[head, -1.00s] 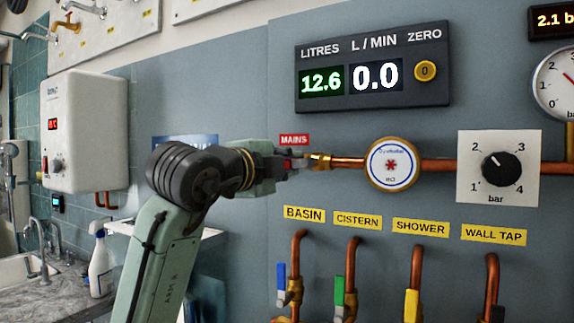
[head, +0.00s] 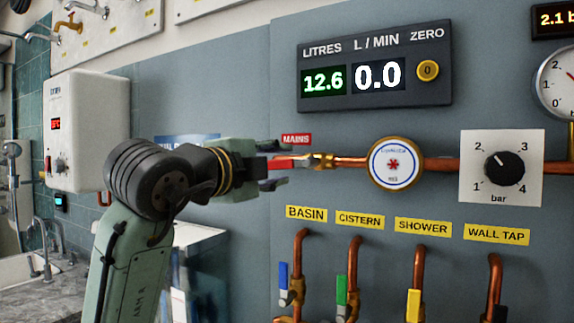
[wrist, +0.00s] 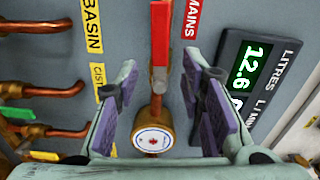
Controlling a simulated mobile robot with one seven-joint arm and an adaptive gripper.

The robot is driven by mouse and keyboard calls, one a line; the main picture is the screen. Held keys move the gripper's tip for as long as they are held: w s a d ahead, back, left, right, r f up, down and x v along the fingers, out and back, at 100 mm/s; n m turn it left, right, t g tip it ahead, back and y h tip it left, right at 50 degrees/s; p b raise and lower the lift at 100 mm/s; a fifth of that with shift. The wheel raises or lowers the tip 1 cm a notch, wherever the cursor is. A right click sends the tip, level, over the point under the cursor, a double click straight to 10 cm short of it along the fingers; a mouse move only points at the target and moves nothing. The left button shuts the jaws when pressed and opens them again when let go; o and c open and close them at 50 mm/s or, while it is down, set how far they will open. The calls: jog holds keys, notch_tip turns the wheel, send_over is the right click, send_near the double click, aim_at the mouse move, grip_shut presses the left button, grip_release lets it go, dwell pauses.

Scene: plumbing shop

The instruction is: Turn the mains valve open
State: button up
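The mains valve (head: 318,161) is a brass valve on the copper pipe below the red MAINS label. Its red lever (head: 282,163) points left, in line with the pipe. It also shows in the wrist view (wrist: 160,30), running straight up from the valve body. My gripper (head: 280,166) is open, one finger above the lever and one below it. In the wrist view my gripper's (wrist: 160,66) purple-padded fingers stand wide apart, with a gap between each and the lever. Nothing is held.
The round meter (head: 395,164) sits right of the valve, then the pressure dial plate (head: 501,196). The display panel (head: 374,78) above reads 12.6 litres and 0.0 L/min. Labelled branch taps with coloured levers, such as the blue one (head: 284,277), stand below.

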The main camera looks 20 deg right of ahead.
jog(key=v, duration=0.7)
